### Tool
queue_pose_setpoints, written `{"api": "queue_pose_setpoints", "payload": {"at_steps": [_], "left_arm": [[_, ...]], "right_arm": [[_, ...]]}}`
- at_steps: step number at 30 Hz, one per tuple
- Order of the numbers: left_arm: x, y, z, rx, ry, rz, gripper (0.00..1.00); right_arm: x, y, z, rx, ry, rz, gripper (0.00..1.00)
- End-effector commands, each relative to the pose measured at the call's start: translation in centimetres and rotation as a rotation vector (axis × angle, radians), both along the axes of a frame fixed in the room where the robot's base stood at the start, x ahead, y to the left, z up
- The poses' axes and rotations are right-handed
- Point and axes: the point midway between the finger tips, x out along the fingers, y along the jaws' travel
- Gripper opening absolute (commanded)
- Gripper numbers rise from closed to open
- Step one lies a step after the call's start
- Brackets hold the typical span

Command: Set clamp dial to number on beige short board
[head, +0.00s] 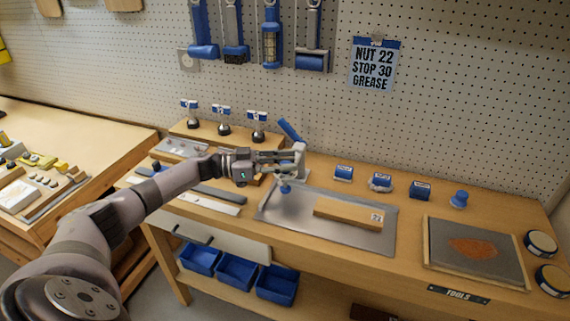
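The clamp (300,157) stands at the back left of a metal plate (270,207), with a raised blue handle (289,130) and a blue part (285,188) below. Its dial and any number on it are too small or hidden to read. The beige short board (345,212) lies on the plate, with a small white label (377,217) at its right end that seems to read 22. My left gripper (290,161) reaches the clamp from the left. Its fingers look apart at the clamp's upper body; whether they grip it is unclear. My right gripper is out of view.
A sign (374,66) on the pegboard reads "NUT 22, STOP 30, GREASE". Several small blue items stand behind the plate. A framed tray (433,255) and two round tins (541,243) are at the right. Metal strips (207,203) lie left of the plate.

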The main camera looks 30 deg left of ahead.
Motion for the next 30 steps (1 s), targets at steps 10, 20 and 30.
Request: {"api": "queue_pose_setpoints", "payload": {"at_steps": [10,20,30], "left_arm": [[-0.1,0.0,-0.2,0.003,0.003,-0.001,0.45],[-0.9,1.1,-0.4,0.005,0.007,0.000,0.45],[-5.2,6.6,-0.4,0.005,0.007,0.001,0.45]], "right_arm": [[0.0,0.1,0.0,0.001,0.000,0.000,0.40],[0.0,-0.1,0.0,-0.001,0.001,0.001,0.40],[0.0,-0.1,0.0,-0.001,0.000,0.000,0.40]]}}
